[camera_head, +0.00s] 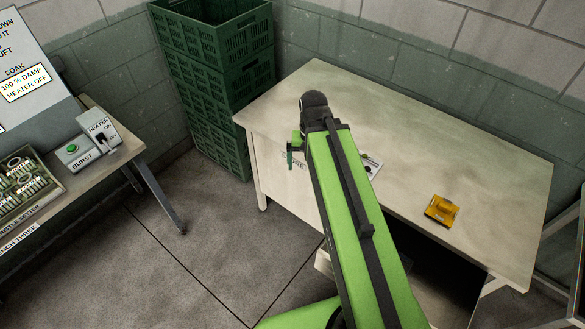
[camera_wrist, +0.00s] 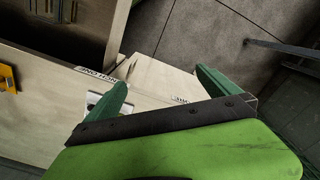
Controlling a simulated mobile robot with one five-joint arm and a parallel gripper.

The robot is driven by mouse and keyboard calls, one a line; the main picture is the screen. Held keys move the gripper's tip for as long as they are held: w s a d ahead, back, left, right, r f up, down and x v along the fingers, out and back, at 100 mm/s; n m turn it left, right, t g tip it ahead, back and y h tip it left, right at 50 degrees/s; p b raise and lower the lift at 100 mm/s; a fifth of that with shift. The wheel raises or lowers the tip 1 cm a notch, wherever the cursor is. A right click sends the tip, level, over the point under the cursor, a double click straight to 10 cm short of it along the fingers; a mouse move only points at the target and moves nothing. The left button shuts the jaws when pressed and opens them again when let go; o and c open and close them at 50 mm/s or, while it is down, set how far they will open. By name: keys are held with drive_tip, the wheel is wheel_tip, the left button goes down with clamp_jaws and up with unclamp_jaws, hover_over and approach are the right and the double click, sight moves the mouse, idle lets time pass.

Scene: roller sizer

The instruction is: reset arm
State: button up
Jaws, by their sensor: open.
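My green arm (camera_head: 352,215) reaches up from the bottom of the head view, over the front of a pale table. In the wrist view my gripper (camera_wrist: 165,88) has two green fingers spread apart, with nothing between them. Beyond the fingers are a pale table edge and the grey floor. In the head view one green finger shows left of the arm's dark end, by the table's front left edge; the rest of the gripper is hidden behind the arm.
The pale table (camera_head: 420,120) holds a yellow-orange item (camera_head: 441,210) and a white card (camera_head: 371,168) partly behind my arm. Green crates (camera_head: 215,85) stand stacked by the wall. A bench at left carries a heater switch box (camera_head: 97,133). Floor (camera_head: 215,235) between is clear.

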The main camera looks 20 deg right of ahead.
drive_tip(key=a+f+n+b, duration=0.3)
drive_tip(key=a, duration=0.3)
drive_tip(key=shift+s+a+f+n, duration=0.15)
drive_tip(key=shift+a+f+n, duration=0.05)
drive_tip(key=shift+a+n, duration=0.2)
drive_tip(key=shift+r, duration=0.35)
drive_tip(key=shift+c, duration=0.4)
